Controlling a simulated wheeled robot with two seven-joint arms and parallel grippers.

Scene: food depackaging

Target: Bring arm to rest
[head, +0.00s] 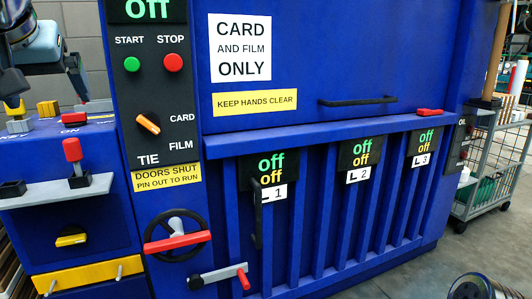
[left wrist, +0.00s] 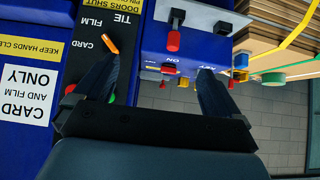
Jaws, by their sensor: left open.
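My left gripper (head: 12,85) is at the upper left of the head view, in front of the machine's left side unit and partly cut off by the picture's edge. In the left wrist view the left gripper (left wrist: 160,72) has its two dark fingers spread wide with nothing between them. The blue machine's control panel (head: 152,95) and a red-handled lever (head: 73,150) lie beyond the fingers. I see no contact with either.
The blue machine has a handwheel (head: 177,236), a red-handled crank (head: 225,275) and a door handle (head: 357,101). A shelf (head: 55,192) sticks out at the left. A wire cart (head: 490,165) stands on open floor (head: 430,265) at the right.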

